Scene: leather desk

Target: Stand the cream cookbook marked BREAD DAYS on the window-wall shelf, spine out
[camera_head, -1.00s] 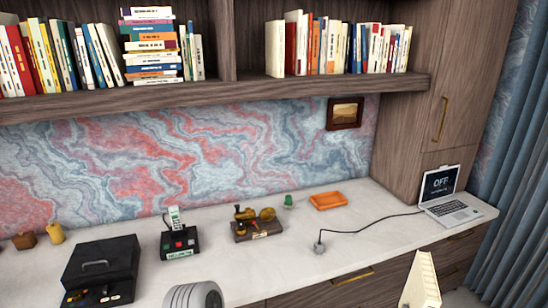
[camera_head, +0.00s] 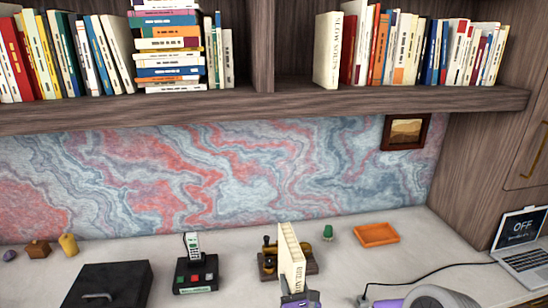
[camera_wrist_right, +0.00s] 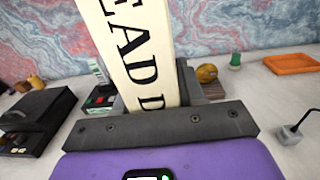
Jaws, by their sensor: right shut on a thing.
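The cream cookbook (camera_head: 291,252) stands upright in front of the marbled wall, its spine toward me. In the right wrist view its spine (camera_wrist_right: 128,45) shows black letters reading "EAD D"; the rest is cut off. My right gripper (camera_head: 297,294) is shut on the lower end of the book and holds it above the desk, below the shelf. Its dark fingers (camera_wrist_right: 155,98) show on both sides of the spine in the wrist view. The wooden shelf (camera_head: 330,101) runs across the wall with upright books on it. My left gripper is not in view.
A divider (camera_head: 264,45) splits the shelf, with a bare gap between it and a cream book (camera_head: 327,50) on the right. A book stack (camera_head: 168,45) stands left. The desk holds a black box (camera_head: 108,285), phone (camera_head: 193,262), orange tray (camera_head: 376,234) and laptop (camera_head: 522,250).

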